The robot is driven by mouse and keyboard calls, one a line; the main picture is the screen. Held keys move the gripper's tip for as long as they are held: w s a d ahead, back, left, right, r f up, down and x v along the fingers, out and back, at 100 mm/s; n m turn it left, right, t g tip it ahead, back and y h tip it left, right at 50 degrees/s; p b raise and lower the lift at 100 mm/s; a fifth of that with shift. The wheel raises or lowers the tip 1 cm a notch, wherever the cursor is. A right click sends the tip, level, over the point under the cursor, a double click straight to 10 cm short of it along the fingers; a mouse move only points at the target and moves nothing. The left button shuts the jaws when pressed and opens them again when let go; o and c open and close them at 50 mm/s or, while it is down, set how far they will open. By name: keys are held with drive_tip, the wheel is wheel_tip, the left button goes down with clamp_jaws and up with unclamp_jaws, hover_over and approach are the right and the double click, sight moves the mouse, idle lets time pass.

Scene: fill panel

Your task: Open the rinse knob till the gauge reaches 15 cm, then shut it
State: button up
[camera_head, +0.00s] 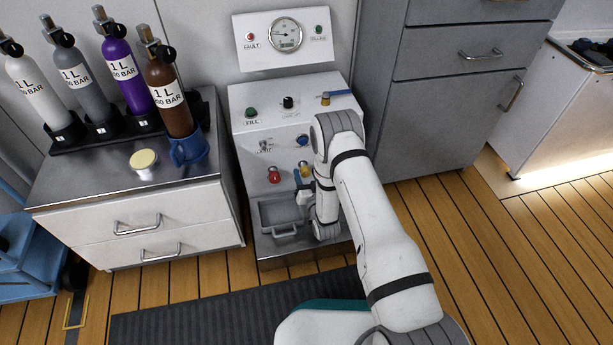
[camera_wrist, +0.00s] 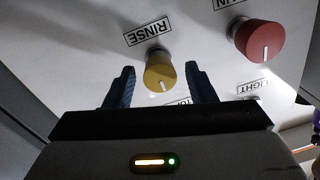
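The rinse knob (camera_wrist: 160,72) is yellow with a white pointer line, under a RINSE label (camera_wrist: 149,32) in the wrist view. My gripper (camera_wrist: 160,82) is open, with one blue finger on each side of the knob and visible gaps between. In the head view the yellow knob (camera_head: 304,170) shows low on the white panel, partly behind my gripper (camera_head: 298,180). The round gauge (camera_head: 285,35) is on the upper panel; its reading is too small to make out.
A red knob (camera_wrist: 260,42) is beside the rinse knob, also seen in the head view (camera_head: 274,175). A metal basin (camera_head: 280,214) with a handle is below. The FILL button (camera_head: 251,112), a black knob (camera_head: 288,102) and a blue-handled valve (camera_head: 335,95) are higher.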

drive_tip(key=c, duration=0.9)
drive_tip(key=shift+n, duration=0.3)
drive_tip(key=n, duration=0.8)
drive_tip(key=shift+n, duration=0.4)
drive_tip(key=n, duration=0.5)
drive_tip(key=shift+h+p, duration=0.3)
drive_tip(key=shift+h, duration=0.1)
drive_tip(key=shift+n, duration=2.1)
